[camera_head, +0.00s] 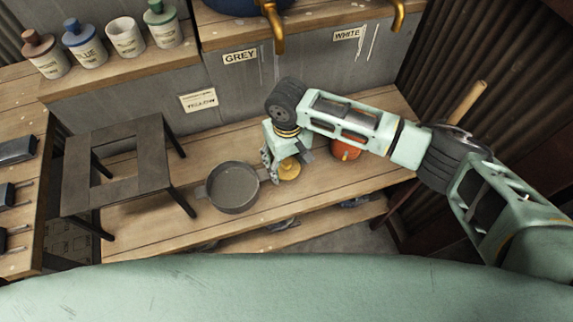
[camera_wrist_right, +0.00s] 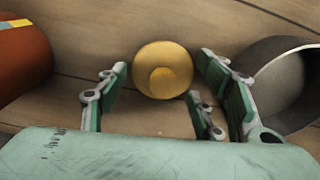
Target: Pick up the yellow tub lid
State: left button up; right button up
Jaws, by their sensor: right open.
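The yellow tub lid (camera_head: 289,169) is a small round disc with a raised centre, lying on the wooden bench beside the grey pan. In the right wrist view the lid (camera_wrist_right: 163,62) lies on the planks between the open green-padded fingers. My right gripper (camera_head: 277,168) reaches down over the bench, its fingers partly covering the lid in the head view. In the right wrist view my right gripper (camera_wrist_right: 163,88) is open and empty. Whether the fingers touch the lid is unclear. My left gripper is not in view.
A round grey pan (camera_head: 234,188) stands close left of the lid; an orange-red container (camera_head: 345,147) stands to its right. A dark metal stand (camera_head: 118,160) is further left. Several labelled tubs (camera_head: 125,37) line the upper shelf, one without a lid. Brass taps (camera_head: 275,30) hang above.

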jog(key=shift+f, duration=0.2)
jog(key=c, duration=0.7)
jog(key=shift+o, duration=0.2)
jog(key=shift+r, duration=0.1)
